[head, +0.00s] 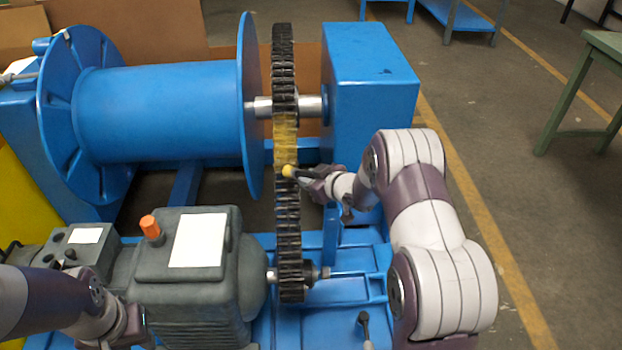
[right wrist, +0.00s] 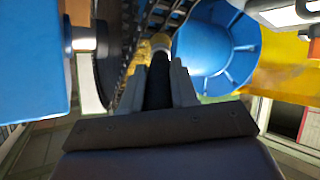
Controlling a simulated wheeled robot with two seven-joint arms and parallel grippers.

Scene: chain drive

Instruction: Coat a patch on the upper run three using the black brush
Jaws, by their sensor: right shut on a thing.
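The chain (head: 287,210) runs from the small shaft by the motor up to the large sprocket (head: 284,70) beside the drum. A yellow coated patch (head: 285,138) covers part of its upper stretch; yellow also shows on the chain in the right wrist view (right wrist: 146,50). My right gripper (head: 312,176) is shut on the black brush, whose dark handle (right wrist: 157,92) stands between the fingers. The brush's yellow tip (head: 289,170) is at the chain, just below the patch; I cannot tell if it touches. My left gripper (head: 128,326) is over the motor's near left side, its jaws unclear.
A blue drum (head: 165,112) stands left of the chain and a blue housing (head: 368,70) right of it. The grey motor (head: 190,260) has an orange cap (head: 150,227) on top. A black-topped rod (head: 364,322) stands on the blue base.

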